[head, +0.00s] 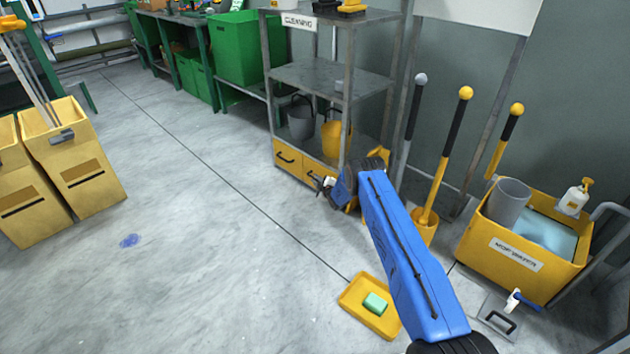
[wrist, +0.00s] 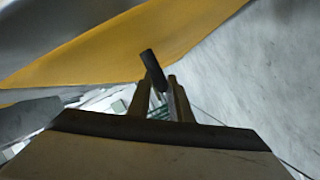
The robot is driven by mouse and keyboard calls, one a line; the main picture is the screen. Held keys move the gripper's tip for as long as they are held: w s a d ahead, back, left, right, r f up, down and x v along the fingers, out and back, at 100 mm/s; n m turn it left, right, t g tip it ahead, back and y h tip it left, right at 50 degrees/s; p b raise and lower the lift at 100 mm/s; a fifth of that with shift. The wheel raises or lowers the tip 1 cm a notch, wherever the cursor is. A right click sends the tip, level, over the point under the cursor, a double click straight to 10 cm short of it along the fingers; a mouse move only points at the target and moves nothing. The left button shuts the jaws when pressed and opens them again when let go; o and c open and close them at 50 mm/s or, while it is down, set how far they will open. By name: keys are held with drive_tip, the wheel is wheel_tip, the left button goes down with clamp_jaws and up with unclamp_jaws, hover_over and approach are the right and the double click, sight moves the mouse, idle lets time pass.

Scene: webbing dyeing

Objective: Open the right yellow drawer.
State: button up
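The right yellow drawer (head: 310,175) is low in the grey shelf unit, beside the left yellow drawer (head: 287,158). Both look shut in the head view, but my gripper and arm partly cover the right one. My gripper (head: 328,184) is close in front of the right drawer. In the wrist view a yellow front (wrist: 125,48) runs across the top left. A dark bar handle (wrist: 153,68) stands out at the fingertips of my gripper (wrist: 159,82). The handle seems to lie between the two fingers; whether they grip it is unclear.
The grey shelf unit (head: 315,78) carries buckets. A yellow tray with green soap (head: 374,303) lies on the floor by my arm. A yellow mop tub (head: 490,255) stands at the right, yellow bins (head: 75,165) at the left.

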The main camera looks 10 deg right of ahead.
drive_tip(key=shift+w+a+f, duration=0.1)
drive_tip(key=shift+w+a, duration=0.1)
drive_tip(key=shift+w, duration=0.3)
drive_tip(key=shift+c, duration=0.6)
clamp_jaws()
drive_tip(key=s+a, duration=0.7)
drive_tip(key=a, duration=0.3)
drive_tip(key=s+a, duration=0.7)
drive_tip(key=a, duration=0.2)
drive_tip(key=shift+s+a, duration=0.25)
drive_tip(key=shift+a, duration=0.15)
drive_tip(key=shift+o, duration=0.6)
unclamp_jaws()
